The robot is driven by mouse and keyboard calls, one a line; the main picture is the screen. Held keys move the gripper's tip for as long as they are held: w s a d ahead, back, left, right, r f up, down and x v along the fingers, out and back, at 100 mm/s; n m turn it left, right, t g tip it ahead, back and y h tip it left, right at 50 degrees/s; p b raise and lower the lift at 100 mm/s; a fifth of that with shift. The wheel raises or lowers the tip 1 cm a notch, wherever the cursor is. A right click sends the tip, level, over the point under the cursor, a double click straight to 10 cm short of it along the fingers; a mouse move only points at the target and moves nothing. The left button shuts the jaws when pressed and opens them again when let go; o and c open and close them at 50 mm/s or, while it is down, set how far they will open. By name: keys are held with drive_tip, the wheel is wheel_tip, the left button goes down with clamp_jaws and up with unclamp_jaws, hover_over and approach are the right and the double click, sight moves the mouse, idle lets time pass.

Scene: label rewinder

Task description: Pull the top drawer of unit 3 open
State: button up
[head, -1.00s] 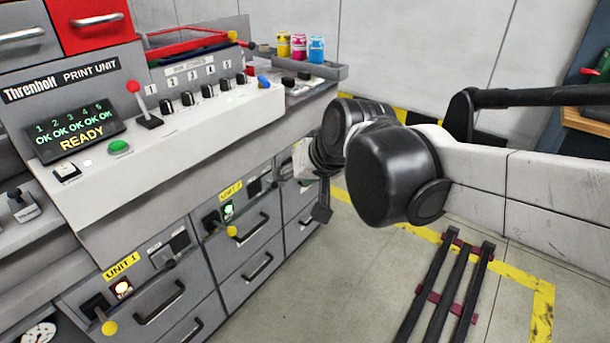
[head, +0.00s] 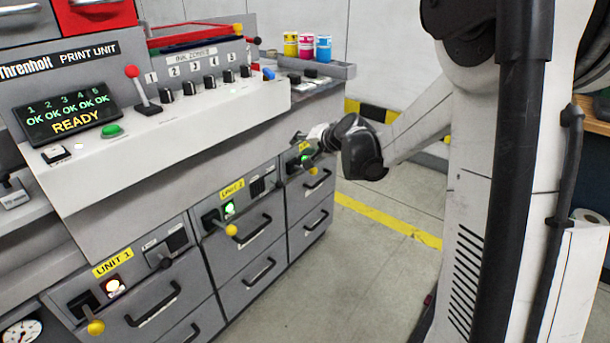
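Unit 3 is the rightmost drawer column of the grey print unit; its yellow label is mostly hidden behind my wrist. Its top drawer (head: 300,201) looks shut, with a dark bar handle (head: 318,181). A lit green indicator (head: 305,158) and a yellow-tipped lever (head: 309,171) show above it. My gripper (head: 302,137) is small in the head view, up near the unit 3 panel, above and left of the drawer handle. Its fingers are too small and partly covered to tell whether they are open, or whether they touch anything.
Unit 2 (head: 237,236) and unit 1 (head: 147,305) drawers stand to the left, with levers sticking out. The console ledge (head: 190,130) overhangs the drawers. My column fills the right side. Floor in front of unit 3 is clear up to a yellow line (head: 385,220).

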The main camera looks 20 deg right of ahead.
drive_tip(key=w+d+f+m+t+b, duration=0.1)
drive_tip(key=w+d+f+m+b, duration=0.1)
drive_tip(key=w+d+f, duration=0.4)
drive_tip(key=w+d+f+m+t+b, duration=0.1)
drive_tip(key=w+d+f+m, duration=0.15)
drive_tip(key=d+f, duration=0.45)
drive_tip(key=m+t+h+b, duration=0.1)
drive_tip(key=m+t+b, duration=0.1)
drive_tip(key=m+b, duration=0.1)
approach(322, 179)
drive_tip(key=b+x, duration=0.1)
drive_tip(key=x, duration=0.2)
drive_tip(key=b+x, duration=0.1)
drive_tip(key=x, duration=0.3)
drive_tip(key=b+x, duration=0.2)
drive_tip(key=x, duration=0.1)
drive_tip(key=shift+a+f, duration=0.1)
drive_tip(key=shift+f, duration=0.3)
drive_tip(key=shift+c, duration=0.3)
clamp_jaws()
